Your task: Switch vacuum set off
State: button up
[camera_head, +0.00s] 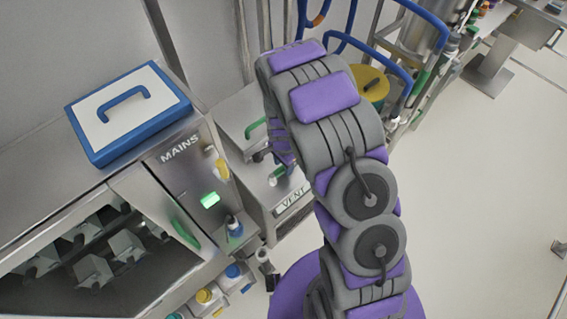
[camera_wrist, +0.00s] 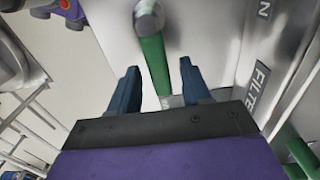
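No label reading "vacuum" shows in either view. In the wrist view, a green handle (camera_wrist: 157,62) with a round metal end stands out from a pale metal panel (camera_wrist: 215,40). My gripper (camera_wrist: 160,67) is open, with its two dark blue fingers spread on either side of the handle's lower part. I cannot tell whether they touch it. In the head view, my arm (camera_head: 350,190) reaches over the cabinet marked VENT (camera_head: 292,203) and hides most of my gripper. A green handle (camera_head: 255,128) shows on the cabinet's top beside the arm.
A steel MAINS cabinet (camera_head: 180,170) with a lit green indicator (camera_head: 210,200) stands at left, a blue-edged lidded box (camera_head: 128,112) on top. A yellow-lidded container (camera_head: 370,85) and blue hoses are behind my arm. A FILTER label (camera_wrist: 258,82) is at right.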

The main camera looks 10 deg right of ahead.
notch_tip(320, 180, up, 17)
jog(key=p, duration=0.1)
jog(key=shift+r, duration=0.15)
dwell(0.5)
dwell(0.4)
